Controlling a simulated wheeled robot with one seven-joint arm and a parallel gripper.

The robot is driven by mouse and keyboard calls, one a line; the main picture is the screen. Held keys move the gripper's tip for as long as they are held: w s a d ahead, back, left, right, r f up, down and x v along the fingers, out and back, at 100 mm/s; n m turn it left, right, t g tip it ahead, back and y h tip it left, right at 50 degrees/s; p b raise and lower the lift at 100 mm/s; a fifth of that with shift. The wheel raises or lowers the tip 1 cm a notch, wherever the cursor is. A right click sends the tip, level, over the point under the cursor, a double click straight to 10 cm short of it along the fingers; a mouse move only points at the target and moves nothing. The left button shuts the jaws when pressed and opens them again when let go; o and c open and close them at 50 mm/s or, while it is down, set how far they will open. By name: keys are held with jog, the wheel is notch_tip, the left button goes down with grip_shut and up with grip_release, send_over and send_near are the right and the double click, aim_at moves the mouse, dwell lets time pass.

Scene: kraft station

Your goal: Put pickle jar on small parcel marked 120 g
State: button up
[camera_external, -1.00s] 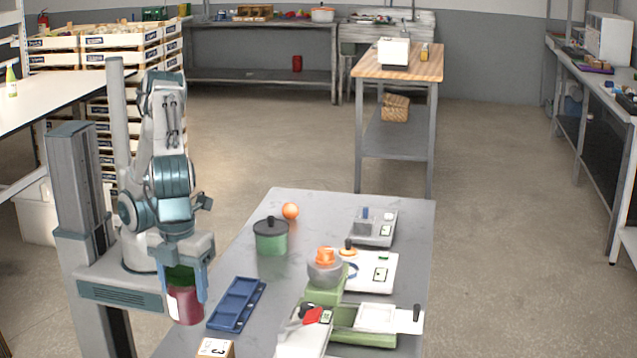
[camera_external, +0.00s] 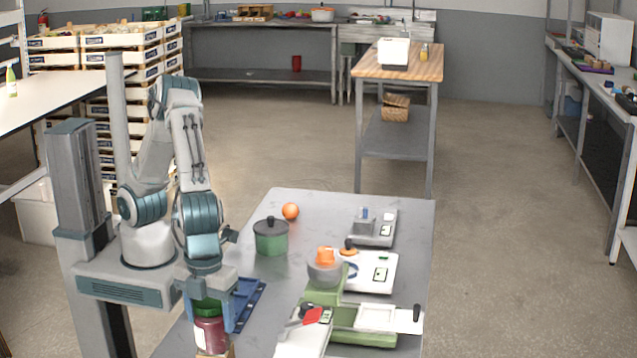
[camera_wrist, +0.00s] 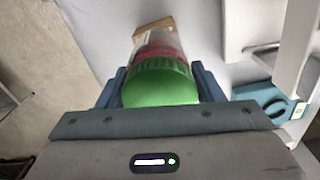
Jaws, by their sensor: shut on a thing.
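The pickle jar (camera_external: 211,335) has a dark red body and a green lid. My gripper (camera_external: 211,318) is shut on it near the lid and holds it upright at the near left of the grey table. In the wrist view the green lid of the jar (camera_wrist: 160,82) sits between the two blue fingers of my gripper (camera_wrist: 160,88). The small parcel (camera_external: 231,351) is a tan box, mostly hidden behind the jar. In the wrist view the parcel (camera_wrist: 153,28) shows beyond the jar. I cannot tell whether the jar touches it, and its marking is not readable.
A blue tray (camera_external: 248,302) lies just right of my gripper, partly hidden. A green pot (camera_external: 271,238) and an orange (camera_external: 290,211) stand farther back. Several scales, including a green one (camera_external: 365,338), fill the right side of the grey table (camera_external: 330,203).

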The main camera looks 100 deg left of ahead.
jog(key=o, duration=1.3)
jog(key=shift+f, duration=0.1)
notch_tip(320, 180, up, 12)
jog(key=shift+r, duration=0.2)
jog(key=a+n+t, duration=0.2)
jog(key=a+n, duration=0.8)
jog(key=a, duration=1.5)
jog(key=shift+s+a+f+n+t, duration=0.2)
jog(key=shift+s+a+f+n, duration=0.85)
jog(key=shift+s+a+n, duration=1.25)
jog(key=shift+s+a+f+n+t, duration=0.2)
jog(key=shift+s+a+f+n, duration=1.25)
jog(key=shift+a, duration=1.7)
jog(key=shift+s+a+f+n+t, duration=0.2)
jog(key=shift+s+a+f+n, duration=0.8)
jog(key=shift+s+a, duration=1.55)
